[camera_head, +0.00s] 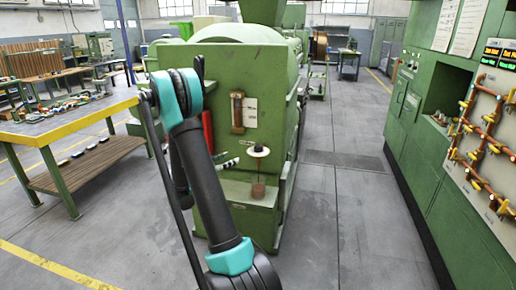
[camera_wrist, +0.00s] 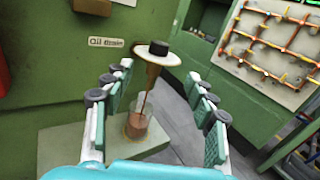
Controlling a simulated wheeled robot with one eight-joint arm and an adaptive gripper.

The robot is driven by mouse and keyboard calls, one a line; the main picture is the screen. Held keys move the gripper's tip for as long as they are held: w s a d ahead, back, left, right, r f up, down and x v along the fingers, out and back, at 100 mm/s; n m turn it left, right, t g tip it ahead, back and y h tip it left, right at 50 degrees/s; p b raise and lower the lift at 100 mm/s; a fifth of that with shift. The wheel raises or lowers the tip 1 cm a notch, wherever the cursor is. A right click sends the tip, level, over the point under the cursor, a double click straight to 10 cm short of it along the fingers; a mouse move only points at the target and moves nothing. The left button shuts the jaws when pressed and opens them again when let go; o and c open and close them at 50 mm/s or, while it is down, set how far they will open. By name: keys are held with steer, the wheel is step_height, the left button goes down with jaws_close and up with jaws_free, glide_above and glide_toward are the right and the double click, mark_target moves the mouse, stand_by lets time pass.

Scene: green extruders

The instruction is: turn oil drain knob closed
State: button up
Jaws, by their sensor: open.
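The oil drain knob (camera_wrist: 159,47) is a black cap on a white disc, beside the "Oil drain" label (camera_wrist: 105,42) on the green machine. Brown oil (camera_wrist: 148,88) runs down from under it into a clear cup (camera_wrist: 137,127) on a ledge. The knob (camera_head: 258,150) and the cup (camera_head: 258,190) also show in the head view. My gripper (camera_wrist: 160,73) is open and empty. In the wrist view the knob appears between and just beyond its fingertips, with no visible contact. In the head view my arm hides most of the gripper.
The green machine (camera_head: 245,65) carries a sight gauge (camera_head: 237,112) above the knob. A workbench (camera_head: 60,125) stands at the left. A green cabinet (camera_head: 425,125) and a panel of copper pipes (camera_head: 485,140) stand at the right. The floor (camera_head: 350,220) between is clear.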

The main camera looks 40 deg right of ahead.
mark_target(255, 148)
steer(key=d, duration=0.5)
steer(key=w+d, duration=0.1)
steer(key=d, duration=0.5)
steer(key=w+d, duration=0.1)
steer(key=d, duration=0.5)
steer(key=shift+d, duration=0.15)
steer(key=c, duration=1.2)
